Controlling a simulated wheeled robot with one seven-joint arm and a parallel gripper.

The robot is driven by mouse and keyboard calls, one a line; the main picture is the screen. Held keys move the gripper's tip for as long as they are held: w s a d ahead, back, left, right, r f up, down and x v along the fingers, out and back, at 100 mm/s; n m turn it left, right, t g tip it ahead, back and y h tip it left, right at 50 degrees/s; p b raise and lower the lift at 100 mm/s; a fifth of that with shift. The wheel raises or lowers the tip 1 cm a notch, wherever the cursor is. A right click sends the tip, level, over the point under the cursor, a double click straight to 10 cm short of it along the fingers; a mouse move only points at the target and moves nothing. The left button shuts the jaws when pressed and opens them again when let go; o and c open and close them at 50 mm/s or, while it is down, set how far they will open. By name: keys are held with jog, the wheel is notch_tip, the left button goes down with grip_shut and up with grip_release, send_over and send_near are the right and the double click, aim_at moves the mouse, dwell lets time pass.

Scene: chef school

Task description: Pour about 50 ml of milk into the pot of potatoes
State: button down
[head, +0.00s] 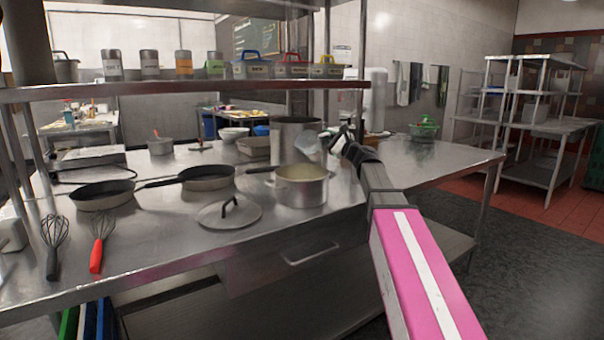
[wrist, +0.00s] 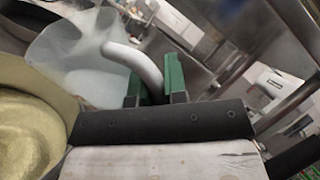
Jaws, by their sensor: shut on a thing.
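The pot (head: 302,192) stands on the steel counter, open, with a pale yellow mass inside. In the wrist view the pot (wrist: 66,105) is at the left edge, and the yellow mass (wrist: 25,140) shows in it. My gripper (wrist: 155,82) has green fingers shut on the curved handle of a pale, translucent jug (wrist: 72,55). The jug (head: 309,146) is tilted and held above the pot's back right rim. In the head view my gripper (head: 338,138) is small and partly hidden by the wrist. I cannot see a stream or tell the milk level.
A tall steel pot (head: 294,128) stands close behind the pot. A lid (head: 229,213) lies in front left, and two frying pans (head: 103,194) (head: 207,177) stand to the left. Two whisks (head: 102,240) lie near the front edge.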

aim_at(324, 135)
jog(key=shift+s+a+r+n+g+y, duration=0.1)
jog(key=shift+s+r+n+g+y, duration=0.2)
jog(key=shift+n, duration=0.5)
jog(key=shift+s+a+r+n+g+y, duration=0.15)
jog(key=shift+n+y, duration=0.25)
jog(key=shift+n, duration=0.4)
jog(key=shift+d, duration=0.1)
jog(key=shift+s+f+n+g+y, duration=0.1)
jog(key=shift+s+n+g+y, duration=0.15)
jog(key=shift+n, duration=0.4)
jog(key=shift+s+f+n+g+y, duration=0.1)
jog(key=shift+s+n+y, duration=0.15)
jog(key=shift+n, duration=0.4)
jog(key=shift+s+a+f+n+g+y+p, duration=0.1)
jog(key=shift+s+a+n+g+y+p, duration=0.15)
jog(key=shift+s+n, duration=0.15)
jog(key=shift+s+a+n+g+y+p, duration=0.15)
jog(key=shift+s+n+g+p, duration=0.1)
jog(key=shift+s+n, duration=0.15)
jog(key=shift+w, duration=0.15)
